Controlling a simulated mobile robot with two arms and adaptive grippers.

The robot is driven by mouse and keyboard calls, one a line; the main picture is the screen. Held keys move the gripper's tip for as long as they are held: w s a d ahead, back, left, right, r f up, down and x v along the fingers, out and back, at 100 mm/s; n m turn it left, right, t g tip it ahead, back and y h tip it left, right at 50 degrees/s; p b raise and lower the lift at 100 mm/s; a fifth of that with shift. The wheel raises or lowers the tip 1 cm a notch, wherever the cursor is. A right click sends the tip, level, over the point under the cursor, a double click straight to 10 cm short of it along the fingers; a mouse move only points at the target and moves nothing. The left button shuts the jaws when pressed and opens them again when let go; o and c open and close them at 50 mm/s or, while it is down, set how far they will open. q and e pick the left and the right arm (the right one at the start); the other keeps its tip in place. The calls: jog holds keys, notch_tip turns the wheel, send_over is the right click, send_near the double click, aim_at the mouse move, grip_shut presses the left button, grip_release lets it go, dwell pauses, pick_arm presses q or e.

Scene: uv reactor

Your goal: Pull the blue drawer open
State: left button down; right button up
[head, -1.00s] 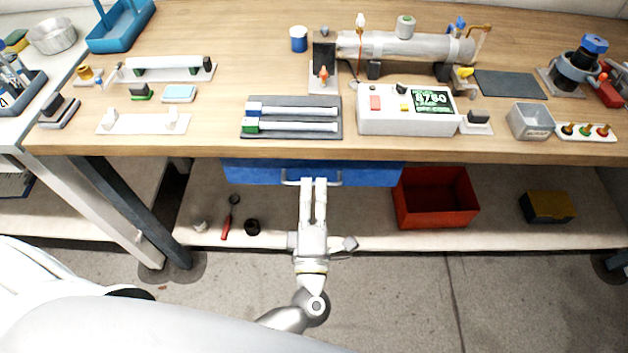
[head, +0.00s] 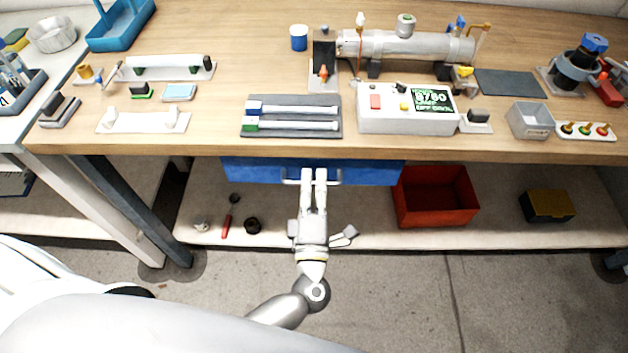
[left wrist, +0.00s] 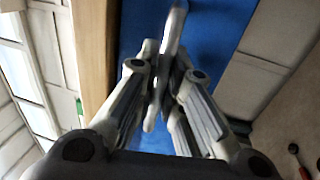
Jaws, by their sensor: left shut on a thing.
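The blue drawer (head: 365,171) hangs under the front of the wooden workbench. Its front looks flush or nearly flush beneath the bench edge. A silver bar handle (head: 291,179) crosses its front. My left gripper (head: 313,178) reaches up to the handle, its fingers shut on the bar. The left wrist view shows the fingers (left wrist: 158,75) closed around the silver handle (left wrist: 172,35) with the blue drawer front (left wrist: 208,45) close behind. My right gripper is not in view.
The wooden bench top (head: 230,60) overhangs the drawer. An open red bin (head: 437,200) stands on the lower shelf right of my gripper, and a dark yellow box (head: 547,206) lies farther right. A red-handled tool (head: 228,220) lies at left. The floor in front is clear.

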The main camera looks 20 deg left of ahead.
pick_arm(q)
jog(key=shift+s, duration=0.15)
jog(key=r+v, duration=0.2)
jog(key=v, duration=0.8)
jog(key=r+v, duration=0.2)
jog(key=v, duration=0.8)
jog(key=shift+s+d, duration=0.2)
jog(key=shift+s, duration=0.4)
jog(key=shift+f, duration=0.15)
jog(key=c, duration=1.8)
grip_release()
